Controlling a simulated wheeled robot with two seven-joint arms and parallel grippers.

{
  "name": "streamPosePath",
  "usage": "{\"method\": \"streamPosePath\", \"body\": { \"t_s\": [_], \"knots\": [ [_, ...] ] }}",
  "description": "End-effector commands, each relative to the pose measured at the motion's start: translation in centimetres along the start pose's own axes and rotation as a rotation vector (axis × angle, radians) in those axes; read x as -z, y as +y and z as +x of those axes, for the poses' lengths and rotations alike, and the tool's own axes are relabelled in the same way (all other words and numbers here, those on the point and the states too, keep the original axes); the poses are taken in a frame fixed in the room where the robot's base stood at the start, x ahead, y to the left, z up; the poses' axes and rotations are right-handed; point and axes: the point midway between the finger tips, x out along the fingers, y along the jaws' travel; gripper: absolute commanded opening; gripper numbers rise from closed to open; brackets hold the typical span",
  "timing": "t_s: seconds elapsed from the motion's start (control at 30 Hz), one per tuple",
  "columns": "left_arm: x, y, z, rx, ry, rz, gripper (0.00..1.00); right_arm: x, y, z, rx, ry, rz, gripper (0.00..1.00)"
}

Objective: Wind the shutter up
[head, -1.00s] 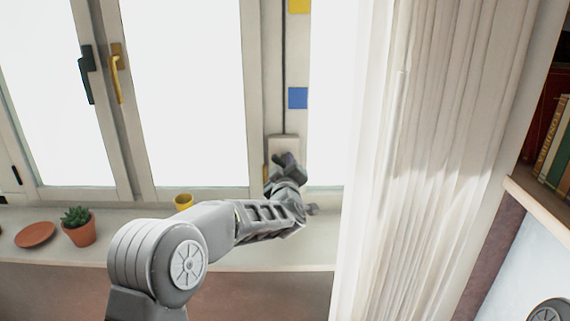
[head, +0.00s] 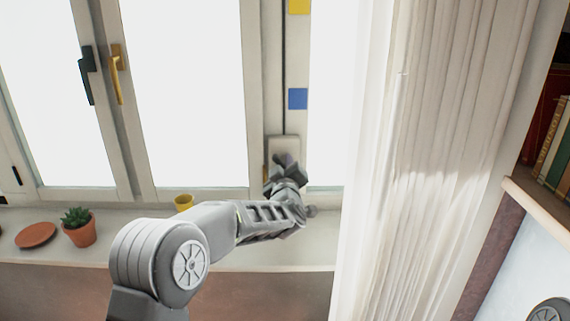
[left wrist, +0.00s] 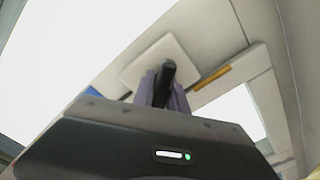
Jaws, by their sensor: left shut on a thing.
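A pale winder box (head: 284,146) is mounted low on the window frame, with a dark strap or cord (head: 284,80) running straight up from it. My left gripper (head: 284,161) is at the front of this box. In the left wrist view my left gripper (left wrist: 162,90) is shut on a black crank handle (left wrist: 168,69) that stands out before the pale box plate (left wrist: 148,61). The fingers hide the handle's lower part. No shutter slats can be made out against the bright panes. My right gripper is not in view.
A blue square (head: 298,98) and a yellow square (head: 299,6) sit on the frame beside the strap. The sill holds a yellow cup (head: 183,202), a potted succulent (head: 79,229) and a terracotta saucer (head: 36,235). A pale curtain (head: 440,150) hangs close on the right.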

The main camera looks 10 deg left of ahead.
Motion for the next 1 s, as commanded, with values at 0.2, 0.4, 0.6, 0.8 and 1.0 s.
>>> {"method": "streamPosePath", "body": {
  "t_s": [0.2, 0.4, 0.6, 0.8, 1.0],
  "knots": [
    [0.0, 0.0, 0.0, 0.001, -0.001, 0.128, 0.0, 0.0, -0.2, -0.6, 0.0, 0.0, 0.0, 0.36],
    [0.1, 0.0, 0.0, 0.001, -0.002, 0.296, 0.0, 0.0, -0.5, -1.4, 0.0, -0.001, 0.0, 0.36],
    [0.1, 0.0, 0.0, 0.0, -0.002, 0.488, 0.0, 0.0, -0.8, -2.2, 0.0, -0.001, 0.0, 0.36],
    [0.1, 0.0, 0.0, -0.001, -0.002, 0.678, 0.0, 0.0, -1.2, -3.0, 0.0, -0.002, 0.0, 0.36],
    [0.2, -0.1, 0.0, -0.001, -0.002, 0.868, 0.0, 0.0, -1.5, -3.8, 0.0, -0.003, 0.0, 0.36]
  ]
}}
